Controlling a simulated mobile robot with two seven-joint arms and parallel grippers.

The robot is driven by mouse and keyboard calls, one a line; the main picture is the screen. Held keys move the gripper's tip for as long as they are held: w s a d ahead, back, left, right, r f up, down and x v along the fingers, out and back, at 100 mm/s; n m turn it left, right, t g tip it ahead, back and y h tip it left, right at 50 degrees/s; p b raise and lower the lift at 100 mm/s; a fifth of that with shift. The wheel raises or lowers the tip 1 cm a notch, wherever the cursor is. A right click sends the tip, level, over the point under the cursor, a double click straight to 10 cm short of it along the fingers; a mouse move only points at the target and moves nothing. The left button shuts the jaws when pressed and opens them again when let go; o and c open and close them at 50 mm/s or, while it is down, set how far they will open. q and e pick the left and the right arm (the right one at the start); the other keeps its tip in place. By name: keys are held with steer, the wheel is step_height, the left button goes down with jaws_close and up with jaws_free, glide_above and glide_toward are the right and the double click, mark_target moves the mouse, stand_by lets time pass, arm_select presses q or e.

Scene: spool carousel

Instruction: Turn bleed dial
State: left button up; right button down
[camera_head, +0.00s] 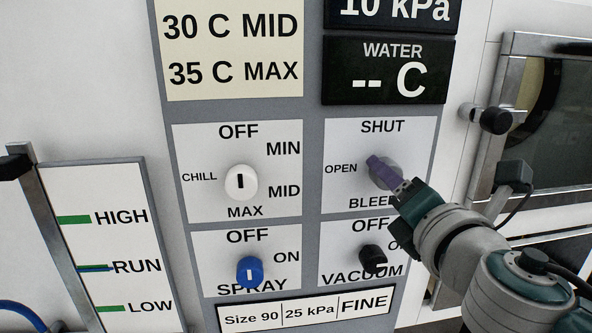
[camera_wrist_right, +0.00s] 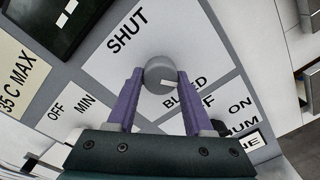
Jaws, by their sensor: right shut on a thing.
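The bleed dial is a round grey knob (camera_head: 391,176) on the white plate marked SHUT, OPEN and BLEED. It also shows in the right wrist view (camera_wrist_right: 160,68), with a white mark on its side towards the BLEED label. My right gripper (camera_head: 381,170) has purple fingers and is shut on this dial, one finger on each side in the right wrist view (camera_wrist_right: 160,76). In the head view the fingers hide part of the dial. My left gripper is not in view.
Around it are a white chill knob (camera_head: 241,182), a blue spray knob (camera_head: 250,272) and a black vacuum knob (camera_head: 373,259) close below. A water display (camera_head: 389,70) sits above. A metal-framed door (camera_head: 553,120) is at right, a level gauge (camera_head: 112,240) at left.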

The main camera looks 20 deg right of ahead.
steer(key=shift+n, duration=1)
steer(key=shift+c, duration=1.4)
jaws_free()
steer(key=shift+s, duration=0.15)
steer(key=b+v, duration=0.1)
steer(key=v, duration=0.8)
steer(key=shift+s+b, duration=0.3)
steer(key=shift+s, duration=0.05)
